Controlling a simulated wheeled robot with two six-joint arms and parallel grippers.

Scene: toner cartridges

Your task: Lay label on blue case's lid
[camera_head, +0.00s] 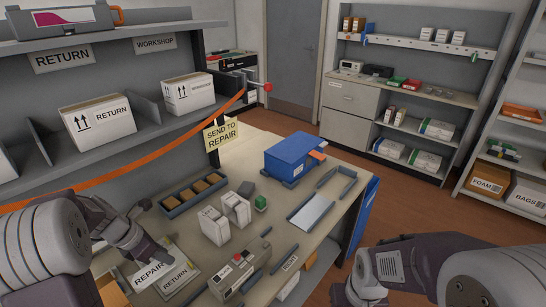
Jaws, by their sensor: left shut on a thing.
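The blue case (291,152) sits closed on the far part of the workbench, with an orange part at its right end. My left gripper (163,262) reaches down at the front left of the bench, over a pale holder with a REPAIR label (149,275) and a RETURN label (176,280). The gripper is shut at these labels, well apart from the case; its fingertips are small and which label it grips is hard to tell. My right gripper (350,292) is at the bottom right edge, partly cut off, and its jaws do not show clearly.
White boxes (214,226), a dark tray of brown blocks (193,191) and a grey device (240,272) stand between the labels and the case. A SEND TO REPAIR sign (222,134) hangs behind. A shallow tray (311,212) lies right of centre.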

